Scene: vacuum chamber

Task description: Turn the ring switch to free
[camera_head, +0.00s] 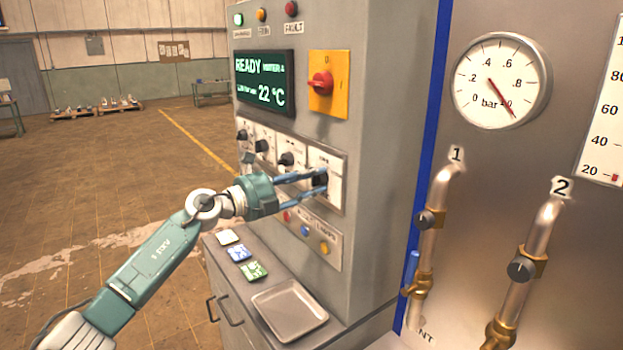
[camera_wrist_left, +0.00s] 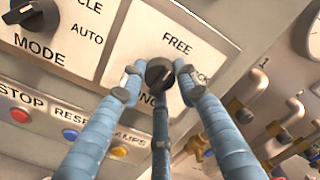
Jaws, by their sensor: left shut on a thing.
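The ring switch is a black knob (camera_wrist_left: 160,72) on a white plate (camera_wrist_left: 205,32). FREE is printed above it, and a partly hidden label ending in CK is at its right. I cannot tell for sure which label the knob points to. My left gripper (camera_head: 322,180) reaches the rightmost switch plate (camera_head: 334,192) on the grey cabinet. In the left wrist view its blue fingers (camera_wrist_left: 160,88) are closed around the knob, two at the sides and one below. The fingers hide part of the knob and the lettering under it. My right gripper is not in view.
A MODE knob (camera_wrist_left: 37,14) is left of the ring switch, and push buttons (camera_head: 304,230) are below. A red switch on a yellow plate (camera_head: 328,85) is above. A metal tray (camera_head: 289,310) lies on the ledge. Pipes with valves (camera_head: 430,220) stand at the right.

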